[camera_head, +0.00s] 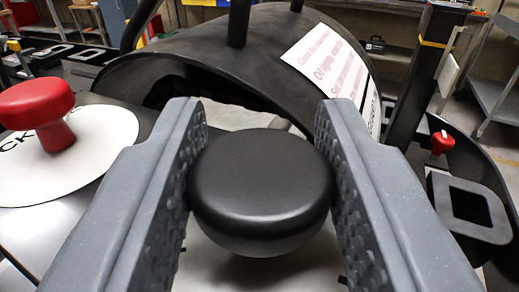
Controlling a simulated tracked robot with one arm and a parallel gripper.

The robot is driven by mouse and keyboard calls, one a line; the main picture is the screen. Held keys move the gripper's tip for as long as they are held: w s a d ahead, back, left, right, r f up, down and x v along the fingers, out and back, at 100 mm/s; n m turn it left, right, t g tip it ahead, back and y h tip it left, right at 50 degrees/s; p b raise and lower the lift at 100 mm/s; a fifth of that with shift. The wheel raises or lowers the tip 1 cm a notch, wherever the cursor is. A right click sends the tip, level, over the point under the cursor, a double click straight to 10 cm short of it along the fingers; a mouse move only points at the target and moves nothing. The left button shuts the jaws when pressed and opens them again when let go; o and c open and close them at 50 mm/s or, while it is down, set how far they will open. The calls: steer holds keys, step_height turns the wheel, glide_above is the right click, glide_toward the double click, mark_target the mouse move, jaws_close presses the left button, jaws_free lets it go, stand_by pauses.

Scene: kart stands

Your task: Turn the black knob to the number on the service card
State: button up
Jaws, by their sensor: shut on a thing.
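The black knob (262,190) is round and smooth, in the middle of the view. My gripper (261,185) is shut on it, with one grey textured finger against its left side and the other against its right. The knob stands over a pale plate, and its base is hidden beneath its cap. The white service card (325,65) is tilted on the black curved body behind the knob. Its red lines are only partly legible, with "Oil" and "Set" starting two of them. I cannot read the number, and the right finger is near the card's lower part.
A red mushroom knob (40,112) stands on a white round disc (95,160) at left. A black curved body (190,50) rises close behind the black knob. At right are a small red knob (442,143), a black square socket (468,205) and a dark post (420,75).

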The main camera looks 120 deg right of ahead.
steer(key=shift+w+m+g+y, duration=0.1)
steer(key=shift+m+g+y, duration=0.25)
steer(key=shift+g, duration=0.25)
steer(key=shift+r+m+g+y+b, duration=0.25)
steer(key=shift+m+g+y+b, duration=0.1)
steer(key=shift+m+g+b, duration=0.15)
stand_by(0.4)
steer(key=o, duration=0.9)
steer(key=shift+o, duration=0.2)
steer(key=shift+f, duration=0.1)
